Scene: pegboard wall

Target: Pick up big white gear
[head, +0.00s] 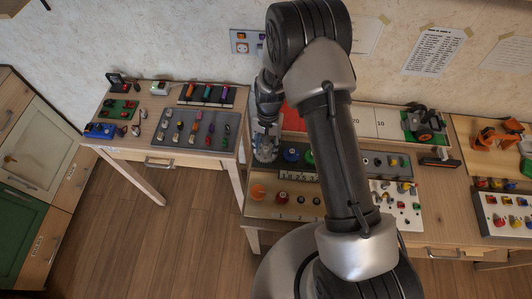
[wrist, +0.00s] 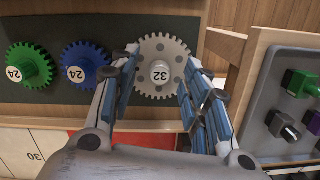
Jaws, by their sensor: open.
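The big white gear (wrist: 158,48), marked 32, is mounted on the dark board (wrist: 60,98) in the wrist view. It has round holes and a pale hub at its centre. My gripper (wrist: 158,82) is open, with one blue-padded finger on each side of the gear's lower part. I cannot tell whether the fingers touch it. In the head view my gripper (head: 265,145) is over the left end of the gear board, and the white gear (head: 265,156) is mostly hidden beneath it.
A blue gear (wrist: 85,62) and a green gear (wrist: 32,64), both marked 24, sit beside the white gear. A wooden edge (wrist: 225,42) and a grey tray of small parts (wrist: 262,75) lie to the right. The left table (head: 125,90) holds several trays.

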